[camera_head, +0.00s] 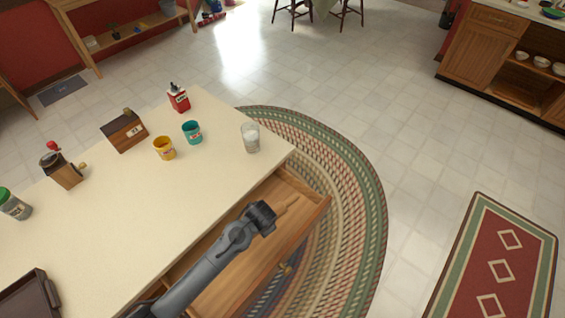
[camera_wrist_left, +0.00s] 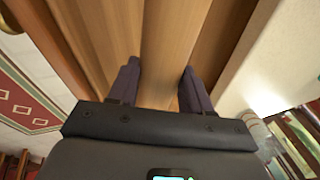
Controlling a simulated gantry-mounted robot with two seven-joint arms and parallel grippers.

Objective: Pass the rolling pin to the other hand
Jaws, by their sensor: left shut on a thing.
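The wooden rolling pin (camera_wrist_left: 172,45) lies between the two dark fingers of my left gripper (camera_wrist_left: 160,88) in the left wrist view. My left gripper (camera_head: 264,214) is shut on it, over the open drawer. In the head view the gripper hides most of the pin; a light wooden end (camera_head: 288,206) shows just beyond the fingers. Its brown is close to the drawer's, so its outline and any gap below it are hard to tell. My right gripper is in neither view.
The wooden drawer (camera_head: 318,217) stands open from the cream counter (camera_head: 120,225). A glass (camera_head: 250,138), teal cup (camera_head: 192,132), yellow cup (camera_head: 164,148), red bottle (camera_head: 179,98), wooden box (camera_head: 124,131) and grinder (camera_head: 62,170) stand on the counter. A dark tray (camera_head: 30,297) lies front left.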

